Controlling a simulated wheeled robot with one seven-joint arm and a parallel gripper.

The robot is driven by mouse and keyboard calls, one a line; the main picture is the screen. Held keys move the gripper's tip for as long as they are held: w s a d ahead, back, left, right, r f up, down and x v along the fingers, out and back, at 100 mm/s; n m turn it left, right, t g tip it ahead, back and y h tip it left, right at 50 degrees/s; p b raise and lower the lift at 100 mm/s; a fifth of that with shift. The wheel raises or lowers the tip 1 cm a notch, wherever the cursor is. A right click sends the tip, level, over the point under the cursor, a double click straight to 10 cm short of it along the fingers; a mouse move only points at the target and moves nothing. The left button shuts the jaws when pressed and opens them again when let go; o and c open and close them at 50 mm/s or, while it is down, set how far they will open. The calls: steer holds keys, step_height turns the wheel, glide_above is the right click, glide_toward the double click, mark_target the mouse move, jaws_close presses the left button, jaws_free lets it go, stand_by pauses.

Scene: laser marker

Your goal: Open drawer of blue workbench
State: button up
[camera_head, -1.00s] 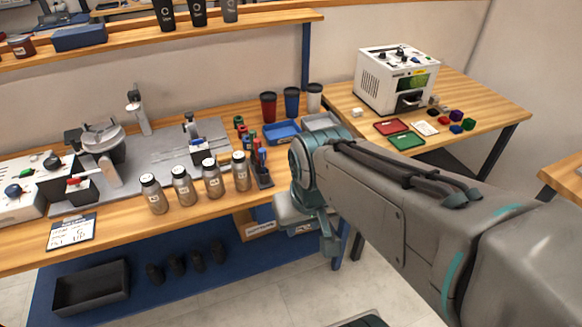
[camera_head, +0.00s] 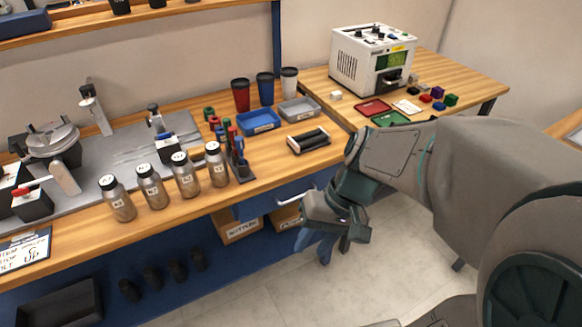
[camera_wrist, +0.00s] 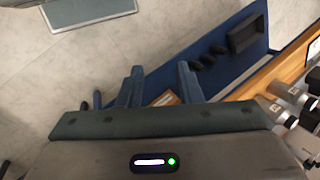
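The blue workbench (camera_head: 190,255) has a wooden top and a blue drawer front (camera_head: 262,206) under its right end. A pale bar handle (camera_head: 296,198) sticks out from the drawer front. The drawer looks shut. My gripper (camera_head: 316,246) is just right of and below the handle, apart from it, with its blue fingers pointing down in the head view. In the wrist view my gripper (camera_wrist: 160,84) has its two fingers spread with a clear gap and nothing held. I cannot make out the handle in the wrist view.
Cardboard boxes (camera_head: 238,228) sit on the lower shelf under the drawer. Steel bottles (camera_head: 186,175), a blue tray (camera_head: 258,122) and a black-and-white case (camera_head: 308,140) stand on the bench top. A white machine (camera_head: 372,62) is on the side table. The floor before the bench is clear.

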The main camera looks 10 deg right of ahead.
steer(key=w+f+m+t+y+b, duration=0.1)
steer(key=w+f+y+b, duration=0.3)
steer(key=f+b, duration=0.2)
steer(key=w+f+m+t+y+b, duration=0.1)
steer(key=w+f+m+y+b, duration=0.1)
steer(key=w+f+y+b, duration=0.35)
steer(key=w+d+f+m+t+h+b, duration=0.1)
steer(key=w+d+f+m+t+b, duration=0.25)
steer(key=d+f+t+b, duration=0.3)
steer(key=w+d+f+m+t+b, duration=0.2)
steer(key=w+d+f+t+b, duration=0.3)
steer(key=d+f+t, duration=0.15)
steer(key=r+b+x, duration=0.1)
steer(key=x, duration=1.2)
steer(key=shift+w+d+r+t, duration=0.2)
steer(key=shift+w+r+t, duration=0.1)
steer(key=shift+r+t, duration=0.1)
steer(key=shift+f, duration=0.1)
jaws_close()
